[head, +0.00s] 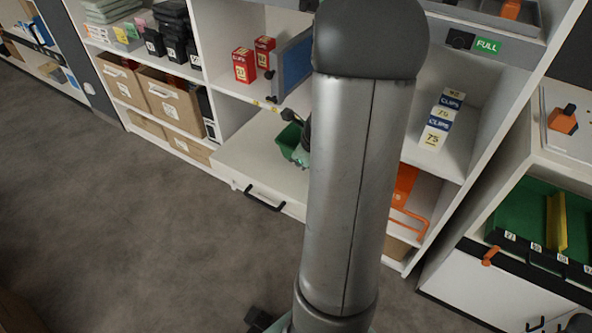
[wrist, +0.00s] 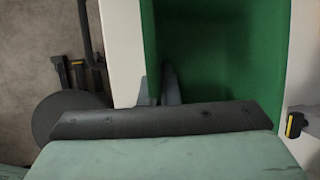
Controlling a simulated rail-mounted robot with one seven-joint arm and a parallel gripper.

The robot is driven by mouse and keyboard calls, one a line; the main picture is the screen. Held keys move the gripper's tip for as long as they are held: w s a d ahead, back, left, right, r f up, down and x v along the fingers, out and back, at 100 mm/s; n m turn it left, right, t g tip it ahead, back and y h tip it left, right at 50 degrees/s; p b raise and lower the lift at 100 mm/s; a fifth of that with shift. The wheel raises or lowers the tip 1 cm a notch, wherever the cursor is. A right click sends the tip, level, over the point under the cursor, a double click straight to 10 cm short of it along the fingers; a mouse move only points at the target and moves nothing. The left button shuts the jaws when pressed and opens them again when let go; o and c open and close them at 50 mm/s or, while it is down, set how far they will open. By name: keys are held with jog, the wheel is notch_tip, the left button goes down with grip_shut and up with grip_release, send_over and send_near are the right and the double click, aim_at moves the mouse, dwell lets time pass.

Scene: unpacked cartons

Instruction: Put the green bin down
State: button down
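The green bin (head: 288,141) is at the pulled-out white drawer (head: 243,153), partly hidden behind my arm in the head view. I cannot tell whether its base touches the drawer surface. In the wrist view, the open inside of the green bin (wrist: 215,50) fills the upper middle and looks empty. My gripper (wrist: 160,90) is at the bin's left wall, with one grey finger outside it and one inside. The fingers look closed on that wall. The gripper's palm hides the near part of the bin. In the head view, my gripper is mostly hidden by the arm.
A black handle (head: 265,198) sticks out from the drawer front. Red boxes (head: 244,66) and a blue panel (head: 291,66) stand on the shelf above. Clip boxes (head: 440,120) stand on a shelf to the right. The drawer top left of the bin is bare.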

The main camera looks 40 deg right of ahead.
aim_at(293, 174)
jog(key=shift+w+f, duration=0.75)
jog(key=shift+f, duration=0.15)
jog(key=shift+w+a+f+b, duration=0.15)
jog(key=shift+f+b, duration=0.25)
jog(key=shift+f, duration=0.55)
jog(key=shift+w+d+f+b, duration=0.15)
jog(key=shift+f+b, duration=0.2)
jog(key=shift+f, duration=0.55)
jog(key=shift+a, duration=0.1)
jog(key=shift+f, duration=0.2)
jog(key=c, duration=1.7)
grip_release()
jog(key=shift+r, duration=0.1)
